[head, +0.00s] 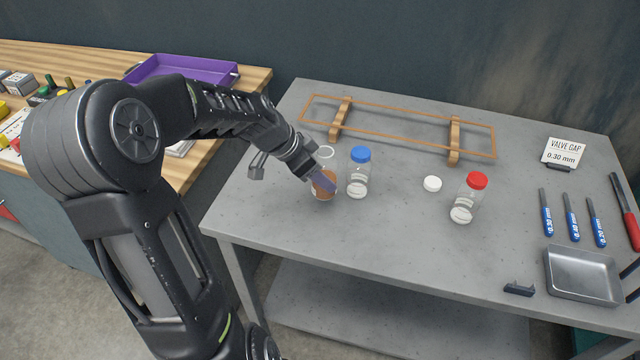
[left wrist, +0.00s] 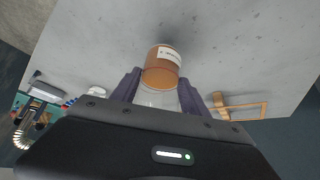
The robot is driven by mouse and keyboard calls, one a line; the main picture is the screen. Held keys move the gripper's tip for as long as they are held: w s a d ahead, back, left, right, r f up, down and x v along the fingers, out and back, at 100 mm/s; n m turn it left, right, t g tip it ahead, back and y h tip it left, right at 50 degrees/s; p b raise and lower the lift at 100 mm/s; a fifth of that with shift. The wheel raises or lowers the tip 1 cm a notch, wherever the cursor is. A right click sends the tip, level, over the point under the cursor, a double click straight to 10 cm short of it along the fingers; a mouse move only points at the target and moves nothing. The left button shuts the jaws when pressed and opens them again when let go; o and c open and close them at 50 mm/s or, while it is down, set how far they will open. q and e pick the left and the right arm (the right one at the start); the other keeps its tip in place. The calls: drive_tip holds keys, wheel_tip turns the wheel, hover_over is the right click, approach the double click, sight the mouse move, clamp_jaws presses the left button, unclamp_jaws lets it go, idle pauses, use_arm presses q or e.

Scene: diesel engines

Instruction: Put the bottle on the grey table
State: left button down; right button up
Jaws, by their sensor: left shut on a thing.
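My left gripper (head: 318,182) is shut on an open-topped bottle (head: 325,190) with orange-brown contents, at the left part of the grey table (head: 400,235). In the left wrist view, the bottle (left wrist: 163,68) sits between the two purple-grey fingers (left wrist: 162,95). In the head view the bottle looks upright and at or just above the table surface; I cannot tell whether it touches. A clear bottle with a blue cap (head: 359,172) stands just right of it. A clear bottle with a red cap (head: 468,198) stands farther right. My right gripper is not seen.
A white cap (head: 432,184) lies between the capped bottles. A wooden rack (head: 395,120) stands behind. At right are a label card (head: 563,152), blue-handled tools (head: 571,217) and a metal tray (head: 583,275). The front middle of the table is clear. A purple tray (head: 185,68) sits on the wooden bench.

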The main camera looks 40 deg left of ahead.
use_arm(q)
drive_tip(key=shift+f+p, duration=0.3)
drive_tip(key=shift+f, duration=1.55)
drive_tip(key=c, duration=1)
unclamp_jaws()
drive_tip(key=shift+f, duration=0.1)
drive_tip(key=shift+c, duration=0.2)
drive_tip(key=o, duration=0.5)
